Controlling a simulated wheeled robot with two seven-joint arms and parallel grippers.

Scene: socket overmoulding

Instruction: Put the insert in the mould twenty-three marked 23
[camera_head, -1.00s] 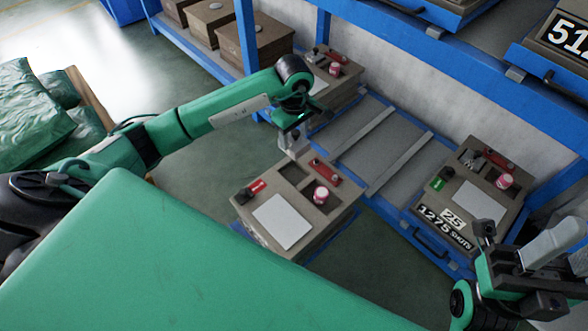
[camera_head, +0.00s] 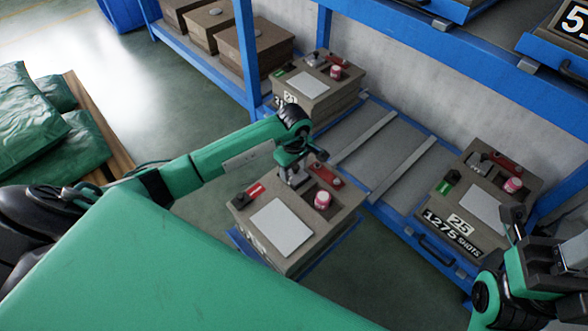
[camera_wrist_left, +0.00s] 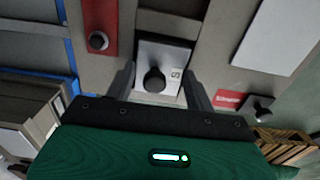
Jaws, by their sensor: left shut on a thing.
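My left gripper (camera_head: 292,180) is shut on the insert, with its fingers pointing down at the middle mould (camera_head: 330,222). In the left wrist view the insert (camera_wrist_left: 172,55) is a pale grey block with a black knob, between the two fingers (camera_wrist_left: 157,82). It is at the mould's pocket beside the red strip; I cannot tell whether it is fully seated. The middle mould has a white plate and a pink-red cap on top; its front number is not legible. My right gripper (camera_head: 570,255) is at the right edge; its jaw opening is unclear.
A mould marked 25 (camera_head: 455,235) sits at the right on the blue rack (camera_head: 420,255). Another mould, apparently marked 21 (camera_head: 315,85), sits at the back. The grey rack bed between them is empty. Brown boxes (camera_head: 255,50) stand on the shelf behind; green sacks (camera_head: 45,140) lie at the left.

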